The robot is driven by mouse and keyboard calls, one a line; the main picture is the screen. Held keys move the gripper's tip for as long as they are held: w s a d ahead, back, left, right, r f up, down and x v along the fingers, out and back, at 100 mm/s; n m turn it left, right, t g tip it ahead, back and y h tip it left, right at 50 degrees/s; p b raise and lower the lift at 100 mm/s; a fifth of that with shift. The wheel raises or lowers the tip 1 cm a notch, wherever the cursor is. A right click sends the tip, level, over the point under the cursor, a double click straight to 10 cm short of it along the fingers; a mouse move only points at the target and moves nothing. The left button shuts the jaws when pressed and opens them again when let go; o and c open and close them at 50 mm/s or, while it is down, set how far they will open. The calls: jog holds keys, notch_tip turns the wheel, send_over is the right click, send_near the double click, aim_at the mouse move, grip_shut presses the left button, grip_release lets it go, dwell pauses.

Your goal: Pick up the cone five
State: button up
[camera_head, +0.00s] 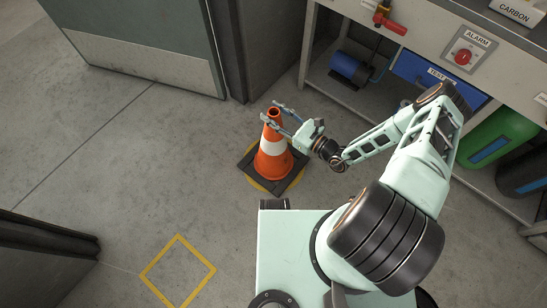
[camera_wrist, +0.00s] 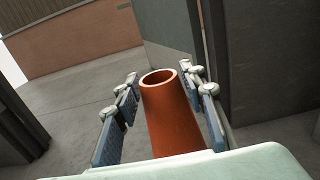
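An orange traffic cone (camera_head: 269,160) with a white band and a dark square base stands upright on the floor in the head view. Its base rests over a yellow floor marking. My gripper (camera_head: 275,112) is at the cone's top, with its fingers on either side. In the wrist view the cone (camera_wrist: 173,122) rises between the two finger pads of my gripper (camera_wrist: 163,108). The pads are spread, and gaps show between them and the cone. I see no number on the cone.
A workbench (camera_head: 430,35) with blue and green equipment beneath stands at the right. A grey door (camera_head: 145,45) is at the upper left. A yellow square outline (camera_head: 178,270) marks the floor in front. The floor left of the cone is clear.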

grip_shut()
jog(key=shift+w+r, duration=0.1)
jog(key=shift+r, duration=0.1)
jog(key=shift+r, duration=0.15)
